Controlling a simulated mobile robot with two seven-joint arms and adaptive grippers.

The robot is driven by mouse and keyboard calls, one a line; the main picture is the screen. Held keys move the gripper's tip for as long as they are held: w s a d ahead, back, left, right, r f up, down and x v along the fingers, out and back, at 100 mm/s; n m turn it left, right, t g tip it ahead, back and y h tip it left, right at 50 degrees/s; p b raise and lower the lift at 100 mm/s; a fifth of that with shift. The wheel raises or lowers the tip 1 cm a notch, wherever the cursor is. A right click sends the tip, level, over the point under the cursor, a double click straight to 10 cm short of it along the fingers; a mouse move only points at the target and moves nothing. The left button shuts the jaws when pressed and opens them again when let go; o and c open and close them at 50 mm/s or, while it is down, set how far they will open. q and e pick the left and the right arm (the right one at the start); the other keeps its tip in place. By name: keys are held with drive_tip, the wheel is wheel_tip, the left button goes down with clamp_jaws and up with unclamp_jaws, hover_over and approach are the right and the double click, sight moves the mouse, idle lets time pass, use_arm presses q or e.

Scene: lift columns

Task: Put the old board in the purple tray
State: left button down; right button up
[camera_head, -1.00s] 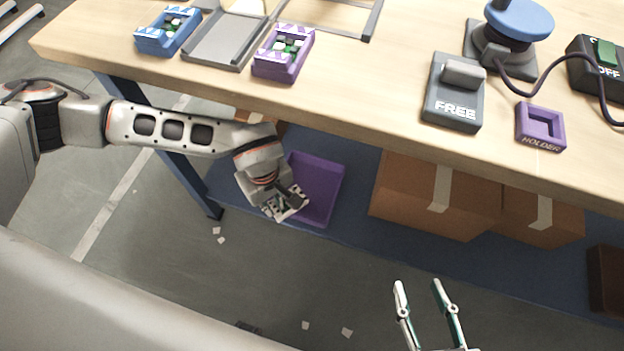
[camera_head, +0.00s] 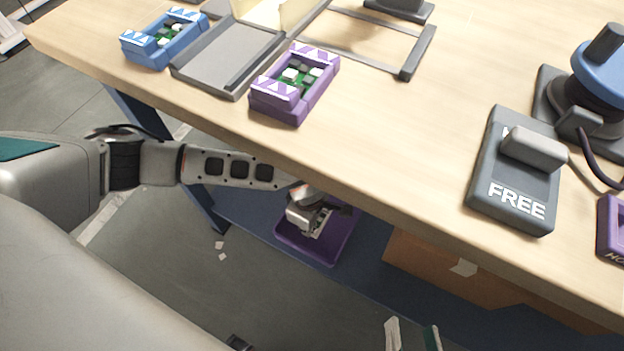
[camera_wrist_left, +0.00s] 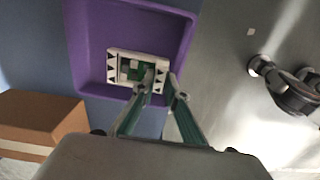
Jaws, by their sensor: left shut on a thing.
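The purple tray (camera_head: 325,257) sits on the blue shelf under the table, partly hidden by my left arm; it also shows in the left wrist view (camera_wrist_left: 88,45). My left gripper (camera_wrist_left: 160,84) is shut on the old board (camera_wrist_left: 137,70), a small board with a green middle and white ends with dark triangles. In the left wrist view the board shows against the tray's floor; I cannot tell whether it touches it. In the head view my left gripper (camera_head: 312,226) is over the tray. My right gripper (camera_head: 412,333) is open and empty at the bottom edge.
The table edge overhangs the shelf close above my left arm. A cardboard box (camera_head: 440,265) stands right of the tray. On the table are a blue holder (camera_head: 163,38), a purple holder (camera_head: 296,84) with a board, a grey tray (camera_head: 225,55) and a FREE switch (camera_head: 515,175).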

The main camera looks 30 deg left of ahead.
use_arm(q)
drive_tip(key=shift+s+f, duration=0.25)
drive_tip(key=shift+f, duration=0.8)
drive_tip(key=shift+w+f+b, duration=0.1)
drive_tip(key=shift+w+b, duration=0.05)
drive_tip(key=shift+b, duration=0.15)
drive_tip(key=shift+w+r, duration=0.15)
drive_tip(key=shift+r, duration=0.05)
use_arm(e)
drive_tip(key=shift+s+a+f+m, duration=0.3)
drive_tip(key=shift+a+m, duration=0.2)
use_arm(q)
drive_tip(key=shift+f, duration=0.3)
drive_tip(key=shift+f, duration=0.3)
drive_tip(key=c, duration=2)
unclamp_jaws()
